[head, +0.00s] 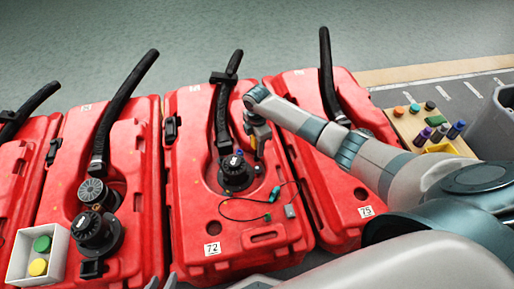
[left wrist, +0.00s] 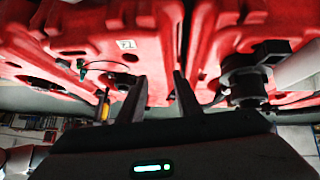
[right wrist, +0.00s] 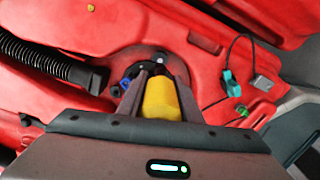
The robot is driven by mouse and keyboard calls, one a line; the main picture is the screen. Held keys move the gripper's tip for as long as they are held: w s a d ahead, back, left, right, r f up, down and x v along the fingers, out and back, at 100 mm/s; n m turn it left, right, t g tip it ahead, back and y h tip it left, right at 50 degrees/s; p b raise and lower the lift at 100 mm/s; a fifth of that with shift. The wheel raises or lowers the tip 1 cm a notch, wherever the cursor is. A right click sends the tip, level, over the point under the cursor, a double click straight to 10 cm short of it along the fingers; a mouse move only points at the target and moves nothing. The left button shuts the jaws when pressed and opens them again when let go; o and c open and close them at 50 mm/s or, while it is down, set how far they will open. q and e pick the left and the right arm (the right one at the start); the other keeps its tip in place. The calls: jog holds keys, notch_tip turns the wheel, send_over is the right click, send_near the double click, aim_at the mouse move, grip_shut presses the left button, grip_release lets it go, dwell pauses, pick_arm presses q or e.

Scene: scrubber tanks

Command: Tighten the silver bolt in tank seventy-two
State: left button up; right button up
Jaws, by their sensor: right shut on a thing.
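Tank seventy-two (head: 200,205) is the red tank in the middle, labelled 72. Its round black fitting (head: 235,175) has a hose behind it and a small blue part on it. A small pale spot on this fitting may be the silver bolt, but it is too small to tell. My right gripper (right wrist: 150,100) is shut on a yellow tool (right wrist: 160,98), over the fitting in the right wrist view. The tool's lower end is hidden, so contact is unclear. My left gripper (left wrist: 160,95) is open and empty, low in front of the tanks; the label 72 (left wrist: 126,44) shows beyond it.
Tank 75 (head: 365,212) stands to the right, partly behind my right arm. Another red tank (head: 135,215) stands to the left, with a white box (head: 60,240) of green and yellow pieces. A thin cable with green connectors (right wrist: 232,85) lies on tank seventy-two. A tool board (head: 410,125) stands back right.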

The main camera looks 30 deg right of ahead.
pick_arm(q)
jog(key=shift+w, duration=0.1)
dwell(0.4)
pick_arm(e)
jog(key=shift+f+b, duration=0.3)
jog(key=shift+b, duration=0.15)
jog(key=shift+f+b, duration=0.75)
jog(key=shift+b, duration=0.05)
jog(key=shift+f+b, duration=0.45)
jog(key=shift+b, duration=0.05)
jog(key=shift+f+b, duration=0.5)
jog(key=shift+b, duration=0.05)
jog(key=shift+f+b, duration=0.4)
jog(key=shift+b, duration=0.1)
pick_arm(q)
jog(key=w+d+r+t+h, duration=0.2)
jog(key=r+t, duration=0.3)
jog(key=r, duration=0.3)
jog(key=w+d+r+t+h, duration=0.2)
jog(key=d+r+t, duration=0.1)
jog(key=r+t, duration=0.3)
notch_tip(320, 180, up, 3)
jog(key=shift+w+d+f+m, duration=0.2)
jog(key=shift+w+m, duration=0.1)
jog(key=shift+w, duration=0.1)
jog(key=shift+r, duration=0.1)
